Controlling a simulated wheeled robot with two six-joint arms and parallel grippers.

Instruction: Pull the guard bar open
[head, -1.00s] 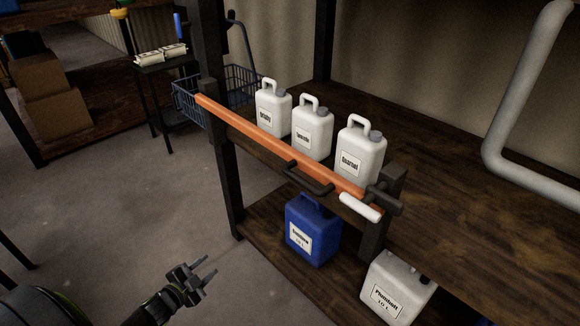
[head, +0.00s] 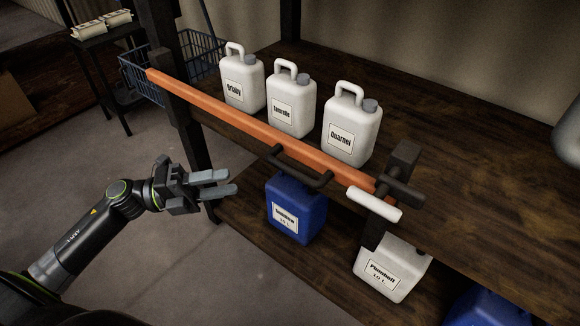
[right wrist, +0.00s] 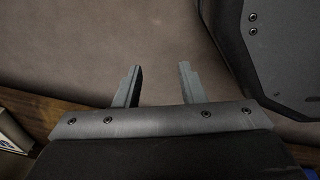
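The orange guard bar (head: 250,128) runs across the front of the upper shelf, in front of three white canisters, and looks closed. A dark handle (head: 298,168) sticks out from its front, right of the middle. At its right end is a dark latch with a white grip (head: 374,204), by the post. My left gripper (head: 232,182) is left of the handle and apart from it, fingers pointing right, with a gap between them. My right gripper (right wrist: 157,85) shows only in the right wrist view, fingers apart with nothing between them.
The white canisters Gruby (head: 243,80), a middle one (head: 291,102) and Quarnel (head: 351,128) stand behind the bar. A blue canister (head: 297,210) and a white one (head: 391,268) stand below. A blue wire basket (head: 145,75) is at the bar's far left end.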

